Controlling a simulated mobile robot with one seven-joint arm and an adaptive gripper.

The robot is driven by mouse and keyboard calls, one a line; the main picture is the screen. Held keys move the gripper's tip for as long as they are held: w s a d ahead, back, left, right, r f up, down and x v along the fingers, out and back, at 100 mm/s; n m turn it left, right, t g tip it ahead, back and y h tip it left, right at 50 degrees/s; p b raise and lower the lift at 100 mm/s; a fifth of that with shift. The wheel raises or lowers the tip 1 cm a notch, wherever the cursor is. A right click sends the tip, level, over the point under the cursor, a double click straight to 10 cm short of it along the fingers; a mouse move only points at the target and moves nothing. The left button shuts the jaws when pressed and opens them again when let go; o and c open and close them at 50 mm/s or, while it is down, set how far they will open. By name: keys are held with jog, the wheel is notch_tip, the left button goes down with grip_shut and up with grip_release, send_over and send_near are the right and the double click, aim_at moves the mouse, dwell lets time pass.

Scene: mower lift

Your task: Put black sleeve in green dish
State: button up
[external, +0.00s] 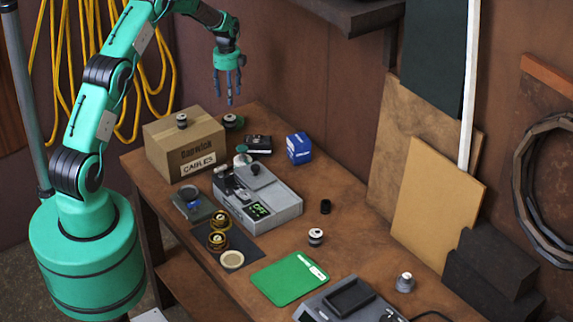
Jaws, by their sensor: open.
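A small black sleeve (325,206) stands on the wooden bench, right of the grey device. A flat, green, rectangular thing with a white label (289,281) lies near the front of the bench; it is the clearest match for the green dish, though I cannot make out a raised rim. A small round greenish item (242,160) sits behind the grey device, partly hidden. My gripper (229,98) is open and empty, fingers pointing down, high above the far end of the bench, well apart from the sleeve.
A grey device with a lit display (262,198) stands mid-bench. A cardboard box (184,150), blue box (299,148) and black-and-white spool (316,237) are nearby. Brass rings (218,240) lie on a dark mat. Another grey device (349,298) stands in front. Boards lean at right.

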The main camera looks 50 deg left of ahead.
jog(key=s+d+r+n+t, duration=0.1)
jog(key=s+d+r+n, duration=0.1)
jog(key=d+r, duration=0.6)
jog(key=s+d+r+n, duration=0.15)
jog(key=d+r, duration=0.25)
jog(key=r, duration=0.7)
jog(key=s+d+r+n+t, duration=0.1)
jog(key=s+d+r+n, duration=0.1)
jog(key=s+d+r, duration=0.4)
jog(key=s+d+r+n+t, duration=0.1)
jog(key=s+d+r+n, duration=0.15)
jog(key=d+r, duration=0.45)
jog(key=s+d+r+n+t, duration=0.1)
jog(key=s+d, duration=0.4)
jog(key=s, duration=0.6)
jog(key=s+d+r+n, duration=0.3)
jog(key=s+d+n, duration=0.2)
jog(key=s, duration=0.6)
jog(key=s+d+r+n+t, duration=0.1)
jog(key=s+d+r+n, duration=0.2)
jog(key=s+d, duration=0.4)
jog(key=s, duration=0.4)
jog(key=shift+s+t, duration=0.25)
jog(key=shift+t, duration=0.05)
